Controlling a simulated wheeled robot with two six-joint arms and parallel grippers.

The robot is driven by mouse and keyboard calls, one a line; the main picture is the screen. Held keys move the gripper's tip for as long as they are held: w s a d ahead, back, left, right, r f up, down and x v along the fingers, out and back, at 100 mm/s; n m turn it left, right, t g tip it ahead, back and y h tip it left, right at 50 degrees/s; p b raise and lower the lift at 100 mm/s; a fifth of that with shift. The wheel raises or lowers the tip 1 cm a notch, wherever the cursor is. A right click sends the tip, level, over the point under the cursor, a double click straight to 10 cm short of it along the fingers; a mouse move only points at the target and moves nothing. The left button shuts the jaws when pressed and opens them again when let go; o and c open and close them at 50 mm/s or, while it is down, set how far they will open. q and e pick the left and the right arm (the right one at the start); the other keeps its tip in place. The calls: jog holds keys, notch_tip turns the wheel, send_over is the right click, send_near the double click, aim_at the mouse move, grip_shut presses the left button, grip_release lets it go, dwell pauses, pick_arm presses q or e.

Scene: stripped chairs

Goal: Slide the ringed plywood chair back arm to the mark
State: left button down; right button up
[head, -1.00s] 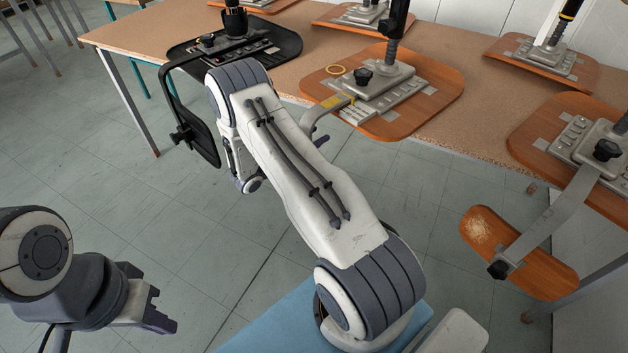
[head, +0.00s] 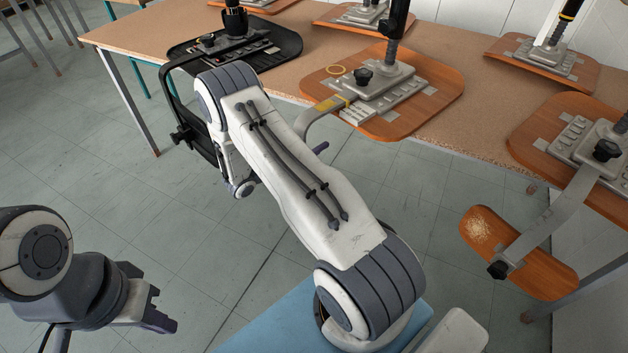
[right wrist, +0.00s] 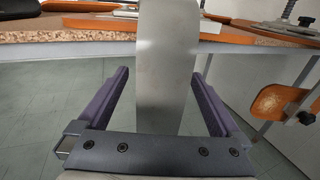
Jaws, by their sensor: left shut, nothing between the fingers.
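A yellow mark (head: 330,104) is on the back arm near the plate. My right gripper (right wrist: 160,78) is open, one finger on each side of the grey bar (right wrist: 166,50); whether either finger touches it is unclear. My left gripper (head: 160,318) is shut and empty, low at the left above the floor.
A black chair part (head: 285,45) with a hanging back stands left on the table (head: 130,38). Another plywood chair (head: 540,125) at the right has its back pad (head: 535,268) hanging over the front edge. The floor between is clear.

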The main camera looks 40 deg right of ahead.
jog(key=a, duration=0.6)
dwell(0.5)
jog(key=shift+s, duration=0.15)
jog(key=s+a+r+m+y, duration=0.4)
jog(key=s+a+r+y, duration=0.15)
jog(key=s+a, duration=0.45)
jog(key=s+a+r+m+y, duration=0.35)
jog(key=s+a+y, duration=0.4)
jog(key=a, duration=0.35)
jog(key=s+a+r+m+y, duration=0.4)
jog(key=s+a+r+y, duration=0.15)
jog(key=s+a, duration=0.5)
notch_tip(320, 180, up, 14)
jog(key=w+p, duration=0.1)
jog(key=p, duration=1.4)
jog(key=shift+w+f+g, duration=0.15)
jog(key=shift+g, duration=0.15)
